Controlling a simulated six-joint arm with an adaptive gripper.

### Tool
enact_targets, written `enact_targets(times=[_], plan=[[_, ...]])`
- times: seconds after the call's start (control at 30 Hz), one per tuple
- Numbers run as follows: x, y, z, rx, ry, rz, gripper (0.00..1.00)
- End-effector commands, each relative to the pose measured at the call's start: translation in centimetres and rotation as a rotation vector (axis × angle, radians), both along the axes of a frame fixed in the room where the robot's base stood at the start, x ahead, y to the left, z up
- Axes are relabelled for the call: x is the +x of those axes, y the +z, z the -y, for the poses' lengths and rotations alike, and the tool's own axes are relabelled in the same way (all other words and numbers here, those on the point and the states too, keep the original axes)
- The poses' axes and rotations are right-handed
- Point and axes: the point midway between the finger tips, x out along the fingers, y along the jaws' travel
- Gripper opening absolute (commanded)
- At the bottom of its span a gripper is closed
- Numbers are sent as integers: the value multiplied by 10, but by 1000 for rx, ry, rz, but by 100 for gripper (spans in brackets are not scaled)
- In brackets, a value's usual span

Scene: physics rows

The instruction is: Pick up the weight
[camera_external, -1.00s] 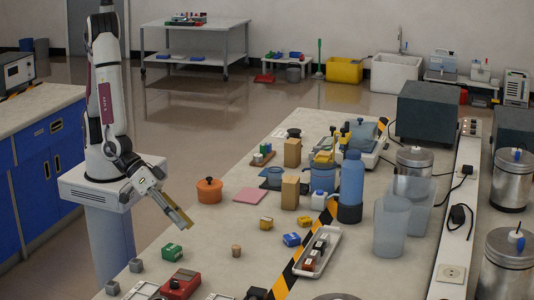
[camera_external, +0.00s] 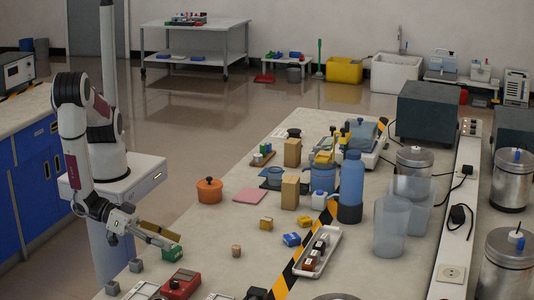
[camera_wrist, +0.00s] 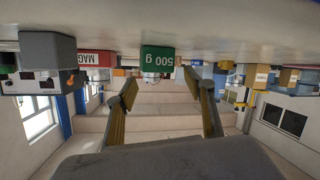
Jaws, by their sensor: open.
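The weight is a green block (camera_external: 173,255) on the bench near its left edge; the fingers hide part of its top in the external view. In the wrist view, which is upside down, the green weight (camera_wrist: 157,60) reads "500 g" and shows between the fingertips, beyond them. My gripper (camera_external: 175,242) is low, tilted toward the bench, with its fingertips at the weight. It is open in the wrist view (camera_wrist: 160,86), with a finger to each side and nothing between the pads. I cannot tell whether a finger touches the weight.
Bare bench (camera_external: 205,235) lies right of the weight.

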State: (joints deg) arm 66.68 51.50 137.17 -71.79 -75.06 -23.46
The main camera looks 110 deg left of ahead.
Motion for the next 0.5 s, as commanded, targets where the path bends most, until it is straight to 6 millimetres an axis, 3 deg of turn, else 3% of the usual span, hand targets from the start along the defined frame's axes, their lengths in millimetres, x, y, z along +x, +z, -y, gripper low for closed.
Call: enact_targets(times=[0.5], plan=[[-47,-20,6,211,-126,178,53]])
